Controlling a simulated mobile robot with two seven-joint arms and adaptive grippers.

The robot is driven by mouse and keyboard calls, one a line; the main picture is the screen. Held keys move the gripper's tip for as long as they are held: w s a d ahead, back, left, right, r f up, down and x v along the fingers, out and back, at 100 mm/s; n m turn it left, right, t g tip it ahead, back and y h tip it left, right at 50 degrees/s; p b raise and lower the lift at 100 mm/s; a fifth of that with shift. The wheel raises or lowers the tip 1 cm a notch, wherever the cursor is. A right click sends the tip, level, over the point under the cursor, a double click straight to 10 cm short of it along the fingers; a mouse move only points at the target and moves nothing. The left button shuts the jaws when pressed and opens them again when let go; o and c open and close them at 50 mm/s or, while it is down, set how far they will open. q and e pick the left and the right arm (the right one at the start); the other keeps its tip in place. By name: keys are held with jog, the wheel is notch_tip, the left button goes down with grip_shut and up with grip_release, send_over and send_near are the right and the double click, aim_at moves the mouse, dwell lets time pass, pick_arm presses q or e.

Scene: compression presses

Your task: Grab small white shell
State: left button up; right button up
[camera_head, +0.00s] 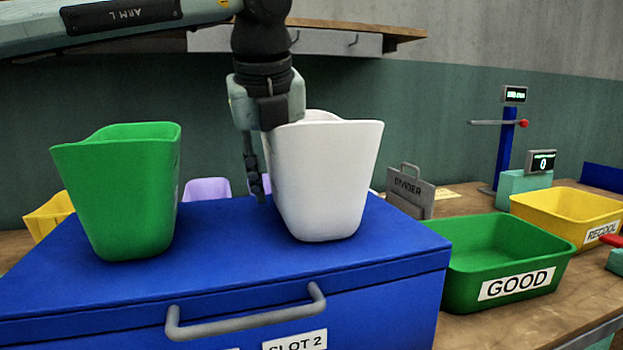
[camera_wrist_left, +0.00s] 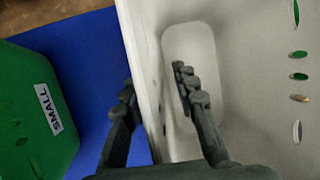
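The white shell (camera_head: 328,180) stands upright on the blue box (camera_head: 225,228). In the left wrist view the white shell (camera_wrist_left: 255,60) fills the right side. My left gripper (camera_head: 262,178) points down at the shell's left wall. In the left wrist view the gripper (camera_wrist_left: 155,95) is open and straddles that wall, one finger outside and one inside, with gaps showing. In the head view the inner finger is hidden by the shell. My right gripper is not in view.
A green "GOOD" bin (camera_head: 462,290) and a yellow "RECOOL" bin (camera_head: 545,208) stand at the right. A grey divider (camera_head: 410,190) is behind the box. A grey handle (camera_head: 245,322) sticks out of the box front. Bare blue lid separates the two shells.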

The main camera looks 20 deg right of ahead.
pick_arm(q)
jog(key=shift+c, duration=0.3)
grip_shut()
